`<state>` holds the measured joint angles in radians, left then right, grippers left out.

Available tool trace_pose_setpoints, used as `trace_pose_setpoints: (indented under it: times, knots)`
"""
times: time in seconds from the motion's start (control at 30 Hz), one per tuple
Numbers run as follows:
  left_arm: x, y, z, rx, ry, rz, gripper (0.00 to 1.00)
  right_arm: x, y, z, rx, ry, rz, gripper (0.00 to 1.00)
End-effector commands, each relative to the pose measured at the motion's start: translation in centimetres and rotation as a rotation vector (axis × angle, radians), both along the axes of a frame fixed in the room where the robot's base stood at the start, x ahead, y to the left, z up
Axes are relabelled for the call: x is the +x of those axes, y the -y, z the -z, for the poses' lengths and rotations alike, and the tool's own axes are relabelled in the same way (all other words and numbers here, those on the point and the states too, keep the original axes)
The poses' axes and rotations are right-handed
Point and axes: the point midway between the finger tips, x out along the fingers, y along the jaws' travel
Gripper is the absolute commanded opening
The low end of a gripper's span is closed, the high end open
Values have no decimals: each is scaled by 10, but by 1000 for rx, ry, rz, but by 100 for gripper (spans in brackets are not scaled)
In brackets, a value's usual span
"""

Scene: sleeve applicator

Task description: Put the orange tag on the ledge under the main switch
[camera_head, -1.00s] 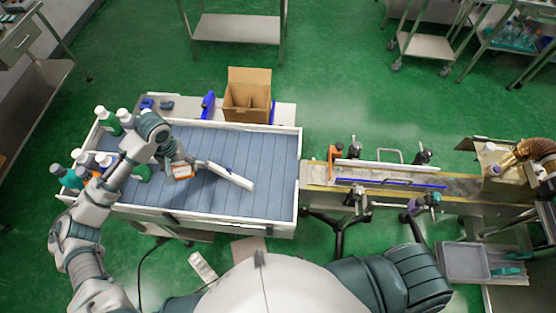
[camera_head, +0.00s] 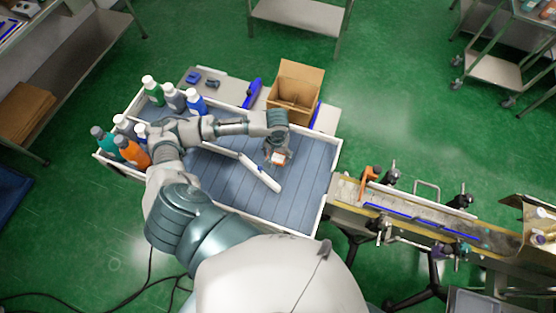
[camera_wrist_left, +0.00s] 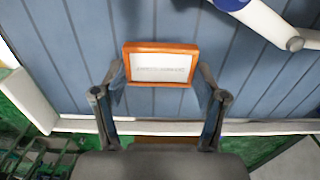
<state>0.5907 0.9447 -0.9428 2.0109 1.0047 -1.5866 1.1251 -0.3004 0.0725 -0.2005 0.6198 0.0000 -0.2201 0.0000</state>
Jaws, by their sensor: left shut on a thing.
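The orange tag (camera_wrist_left: 160,48) is an orange-rimmed plate with a white, printed face. The lettering is too small to read. My left gripper (camera_wrist_left: 160,75) is shut on it, one finger at each side, in the left wrist view. In the head view my left gripper (camera_head: 277,154) holds the tag (camera_head: 280,158) over the right half of the blue slatted tray table (camera_head: 300,187). I cannot make out the main switch or its ledge in either view. My right gripper is out of view.
A white rail (camera_head: 259,174) lies across the tray table close to the tag. Several bottles, one of them orange (camera_head: 133,152), stand at its left. An open cardboard box (camera_head: 296,85) is behind it. A conveyor (camera_head: 410,212) with clamps runs off to the right.

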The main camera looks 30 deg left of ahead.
Motion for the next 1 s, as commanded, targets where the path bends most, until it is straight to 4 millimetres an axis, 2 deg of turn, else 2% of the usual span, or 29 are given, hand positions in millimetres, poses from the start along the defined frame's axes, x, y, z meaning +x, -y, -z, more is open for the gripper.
trace_pose_setpoints:
  times: [0.17, 0.33, 0.63, 0.67, 0.73, 1.0]
  knots:
    - [-1, 1, 16, 0, -1, 1, 38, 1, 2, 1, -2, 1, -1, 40]
    - [-1, -1, 40, -2, -1, 1, 38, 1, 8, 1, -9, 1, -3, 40]
    - [0, -2, 43, -3, 0, 2, 38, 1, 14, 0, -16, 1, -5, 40]
    - [0, -2, 43, -3, 1, 2, 79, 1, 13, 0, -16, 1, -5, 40]
    - [0, -1, 43, -3, 1, 2, 97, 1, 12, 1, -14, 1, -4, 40]
    - [0, 0, 42, -1, 1, 2, 97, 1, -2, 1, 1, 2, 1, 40]
